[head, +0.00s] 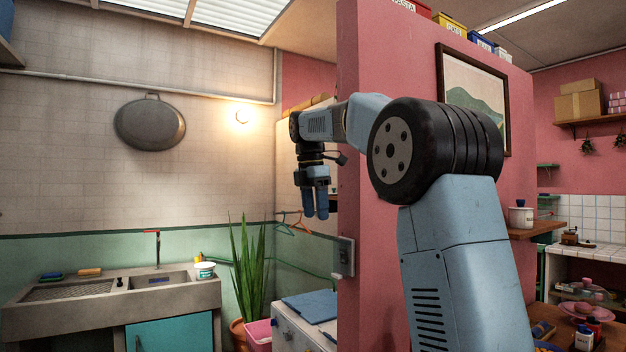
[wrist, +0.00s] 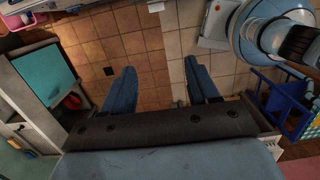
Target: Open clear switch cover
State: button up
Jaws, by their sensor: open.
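A small grey switch box (head: 346,257) is fixed to the end of the pink dividing wall, low and near the middle of the head view. Its front looks glassy, but it is too small to tell how the clear cover sits. My gripper (head: 315,212) hangs fingers-down, above and to the left of the box, and apart from it. In the wrist view my gripper (wrist: 161,76) shows two blue fingers spread apart with only tiled floor between them. I cannot make out the switch box in the wrist view.
The pink wall (head: 360,150) stands close beside my arm. Clothes hangers (head: 296,222) hang behind and below my gripper. A white appliance (head: 300,330) and a spiky plant (head: 248,270) stand lower left. A blue chair (wrist: 285,105) is right in the wrist view.

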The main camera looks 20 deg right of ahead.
notch_tip(320, 180, up, 11)
jog(key=a, duration=0.1)
jog(key=shift+f, duration=0.2)
jog(key=shift+s, duration=0.15)
dwell(0.5)
